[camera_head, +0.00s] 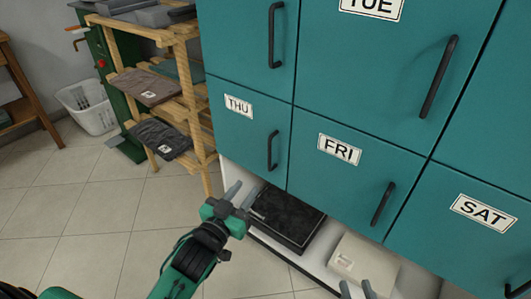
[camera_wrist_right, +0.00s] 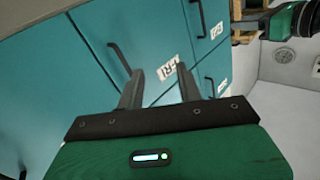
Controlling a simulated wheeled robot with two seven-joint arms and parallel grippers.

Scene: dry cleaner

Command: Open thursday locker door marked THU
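The THU locker door (camera_head: 235,135) is teal, with a white THU label (camera_head: 239,106) and a dark vertical bar handle (camera_head: 272,150) near its right edge. It looks closed and flush with its neighbours. My left gripper (camera_head: 242,192) is below the THU handle, in front of the low open shelf. Its fingers are apart with nothing between them, and it appears clear of the handle. My right gripper (camera_head: 357,289) shows only its fingertips at the bottom of the head view. In the right wrist view its fingers (camera_wrist_right: 160,88) are apart and empty, facing the teal doors.
A wooden rack (camera_head: 182,100) stands left.

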